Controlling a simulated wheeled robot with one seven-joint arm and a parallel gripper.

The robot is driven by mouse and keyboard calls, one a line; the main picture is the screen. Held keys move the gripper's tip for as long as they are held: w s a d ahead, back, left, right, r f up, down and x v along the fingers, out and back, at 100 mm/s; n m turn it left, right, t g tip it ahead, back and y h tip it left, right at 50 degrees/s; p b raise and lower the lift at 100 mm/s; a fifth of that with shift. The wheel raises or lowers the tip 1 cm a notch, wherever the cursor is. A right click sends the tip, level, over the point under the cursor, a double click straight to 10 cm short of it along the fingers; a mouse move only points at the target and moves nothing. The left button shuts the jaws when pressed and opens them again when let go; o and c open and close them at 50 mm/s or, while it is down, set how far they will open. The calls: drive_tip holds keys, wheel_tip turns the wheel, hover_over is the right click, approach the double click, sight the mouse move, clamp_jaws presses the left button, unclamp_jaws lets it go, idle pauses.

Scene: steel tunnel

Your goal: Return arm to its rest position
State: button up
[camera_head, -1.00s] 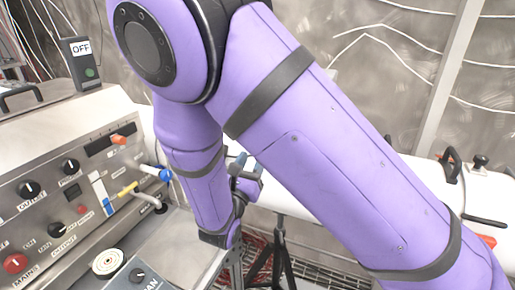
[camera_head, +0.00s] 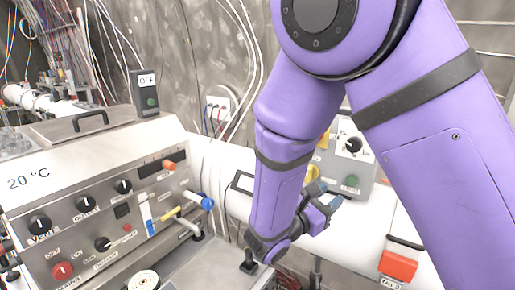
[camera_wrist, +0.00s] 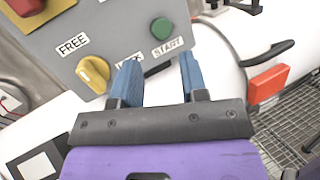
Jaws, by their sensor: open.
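My purple arm crosses the right half of the head view. My gripper (camera_head: 324,196) hangs in front of the white cylinder (camera_head: 240,205), partly hidden behind my forearm. In the wrist view my gripper (camera_wrist: 158,80) shows two blue fingers apart with nothing between them. Beyond the fingertips is a grey control box (camera_wrist: 120,35) with a yellow knob (camera_wrist: 93,72) by a FREE label and a green START button (camera_wrist: 162,28). The fingers look apart from the box, though the exact gap is hard to tell.
A steel control panel (camera_head: 75,215) with knobs, a blue-ended lever and a red MAINS knob stands at the left. An OFF box (camera_head: 147,92) stands on top. A red block (camera_head: 397,265) sits on the white cylinder at the right. Hoses and cables hang along the back wall.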

drive_tip(key=s+d+r+m+g+y, duration=0.3)
drive_tip(key=s+d+m+g+y, duration=0.15)
drive_tip(key=d+m+g, duration=0.2)
drive_tip(key=s+d+r+m+g+y, duration=0.3)
drive_tip(key=s+d+m+g, duration=0.25)
drive_tip(key=d, duration=0.25)
drive_tip(key=s+a+r+m+t+y, duration=0.2)
drive_tip(key=s+r+m+t+y, duration=0.4)
drive_tip(key=s+r+m+y, duration=0.2)
drive_tip(key=s+m+y, duration=0.1)
drive_tip(key=s+m, duration=0.1)
drive_tip(key=s, duration=0.1)
drive_tip(key=shift+s+r+t, duration=0.2)
drive_tip(key=shift+r+t, duration=0.1)
drive_tip(key=shift+r, duration=0.1)
drive_tip(key=shift+o, duration=0.2)
idle(0.5)
